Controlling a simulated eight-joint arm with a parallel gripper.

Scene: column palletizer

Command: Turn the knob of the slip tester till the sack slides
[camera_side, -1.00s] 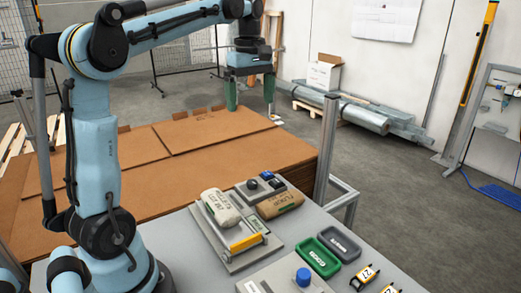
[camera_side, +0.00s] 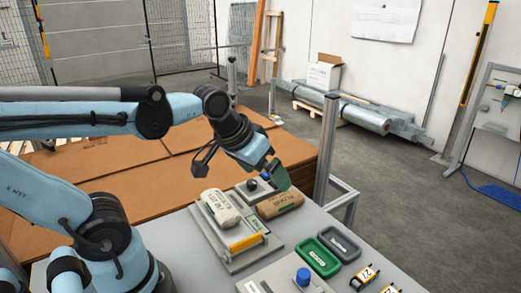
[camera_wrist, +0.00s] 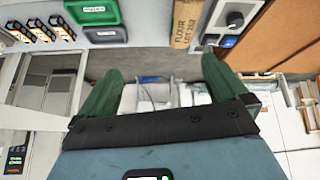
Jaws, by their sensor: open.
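The slip tester is a grey plate (camera_side: 212,236) on the bench with a yellow bar (camera_side: 245,242) across its near end. A pale sack (camera_side: 221,207) lies on the plate, behind the bar. A grey box behind it carries a black knob (camera_side: 252,184), which also shows in the wrist view (camera_wrist: 235,19). A blue knob (camera_side: 303,276) stands on another grey box at the front. I cannot tell which knob belongs to the tester. My gripper (camera_side: 277,176) is tilted above the brown flour sack, right of the black knob. Its green fingers (camera_wrist: 162,80) are apart and empty.
The brown flour sack (camera_side: 280,204) lies beside the black-knob box. A green tray (camera_side: 318,257) and a dark grey tray (camera_side: 340,243) sit to the right, with yellow-ended labelled blocks (camera_side: 366,277) nearby. A metal post (camera_side: 326,150) rises by the bench. Brown cartons (camera_side: 130,170) lie behind.

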